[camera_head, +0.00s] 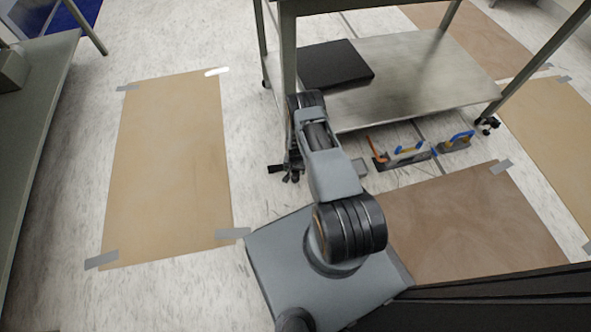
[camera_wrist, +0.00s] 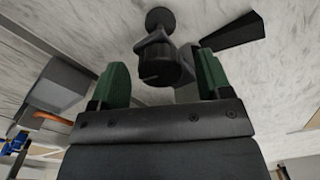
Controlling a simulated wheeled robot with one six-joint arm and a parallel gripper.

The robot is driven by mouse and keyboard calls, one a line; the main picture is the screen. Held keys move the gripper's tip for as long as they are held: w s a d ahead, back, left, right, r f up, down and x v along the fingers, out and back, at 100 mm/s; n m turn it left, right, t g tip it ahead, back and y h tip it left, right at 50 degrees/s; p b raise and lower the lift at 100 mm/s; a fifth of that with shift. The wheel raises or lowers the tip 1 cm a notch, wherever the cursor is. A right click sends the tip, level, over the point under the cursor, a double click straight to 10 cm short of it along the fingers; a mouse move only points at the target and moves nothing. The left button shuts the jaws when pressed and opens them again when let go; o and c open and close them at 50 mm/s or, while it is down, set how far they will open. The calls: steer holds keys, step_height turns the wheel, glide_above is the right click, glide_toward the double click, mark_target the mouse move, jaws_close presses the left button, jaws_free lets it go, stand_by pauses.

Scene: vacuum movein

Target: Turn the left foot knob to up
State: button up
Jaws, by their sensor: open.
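A dark ribbed knob (camera_wrist: 157,64) with a faint line on its face shows in the wrist view, on a grey foot bracket with a round pad (camera_wrist: 160,18). My gripper (camera_wrist: 163,72) has two green fingers spread apart, one on each side of the knob. I cannot tell whether either finger touches it. In the head view, the steel table's near left leg (camera_head: 289,70) runs down to dark parts (camera_head: 287,172) by the floor, partly behind my arm. The knob and fingers cannot be made out clearly there.
A dark flat lever (camera_wrist: 232,31) sticks out right of the knob. The table's lower shelf (camera_head: 420,75) carries a black slab (camera_head: 335,64). Hand tools (camera_head: 402,155) lie on the floor right of my arm. Taped brown sheets (camera_head: 170,165) cover parts of the floor. A bench (camera_head: 40,110) stands left.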

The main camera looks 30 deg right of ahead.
steer(key=c, duration=0.9)
steer(key=shift+f+n+b, duration=0.15)
steer(key=shift+n+b, duration=0.4)
steer(key=shift+n, duration=0.95)
steer(key=o, duration=0.9)
steer(key=shift+r, duration=0.2)
step_height(320, 180, up, 14)
steer(key=p, duration=0.5)
steer(key=shift+f, duration=0.15)
